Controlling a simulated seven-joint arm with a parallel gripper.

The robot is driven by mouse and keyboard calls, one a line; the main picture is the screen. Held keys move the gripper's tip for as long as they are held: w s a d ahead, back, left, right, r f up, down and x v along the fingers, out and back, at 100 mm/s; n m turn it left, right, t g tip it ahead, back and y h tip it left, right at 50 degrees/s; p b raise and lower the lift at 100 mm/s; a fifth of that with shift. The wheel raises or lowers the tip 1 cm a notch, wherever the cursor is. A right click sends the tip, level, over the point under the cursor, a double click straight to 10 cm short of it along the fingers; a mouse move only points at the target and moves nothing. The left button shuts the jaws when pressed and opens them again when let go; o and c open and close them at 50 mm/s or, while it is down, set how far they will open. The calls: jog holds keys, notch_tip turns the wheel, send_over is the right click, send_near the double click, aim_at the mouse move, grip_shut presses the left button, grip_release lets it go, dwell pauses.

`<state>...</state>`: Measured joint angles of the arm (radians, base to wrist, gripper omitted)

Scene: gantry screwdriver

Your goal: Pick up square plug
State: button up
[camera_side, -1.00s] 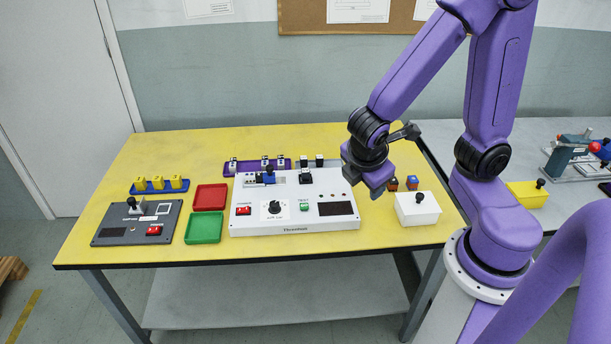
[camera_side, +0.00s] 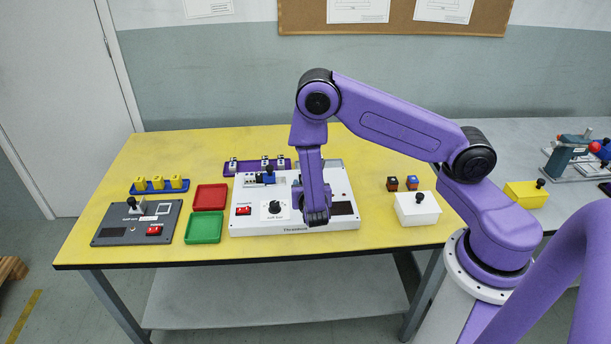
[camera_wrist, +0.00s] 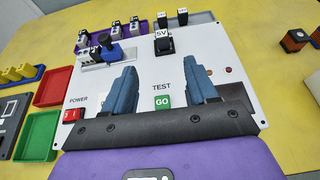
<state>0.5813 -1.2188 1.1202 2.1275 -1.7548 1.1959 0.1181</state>
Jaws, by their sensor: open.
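My gripper (camera_wrist: 161,73) is open and empty, with its two blue fingers spread over the white test panel (camera_wrist: 225,75). A black block with a white top marked 5V (camera_wrist: 164,41) sits on the panel, ahead of the gap between the fingers. Two similar small black blocks with white tops, a left one (camera_wrist: 162,19) and a right one (camera_wrist: 182,16), stand behind the panel. I cannot tell which of these is the square plug. In the side view my arm hides these blocks, and the fingers do not show.
A blue clamp-like part (camera_wrist: 111,50) stands on the panel's left. A purple tray (camera_side: 243,170) with several small parts lies behind it. Red (camera_side: 210,197) and green (camera_side: 204,227) trays are at left. A white box (camera_side: 417,208) with a black knob stands right.

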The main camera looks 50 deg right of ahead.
jog(key=x, duration=1.2)
jog(key=shift+f, duration=0.15)
jog(key=shift+d+x, duration=0.25)
jog(key=shift+x, duration=2.5)
jog(key=shift+s+a, duration=0.1)
jog(key=shift+s, duration=0.1)
jog(key=c, duration=1)
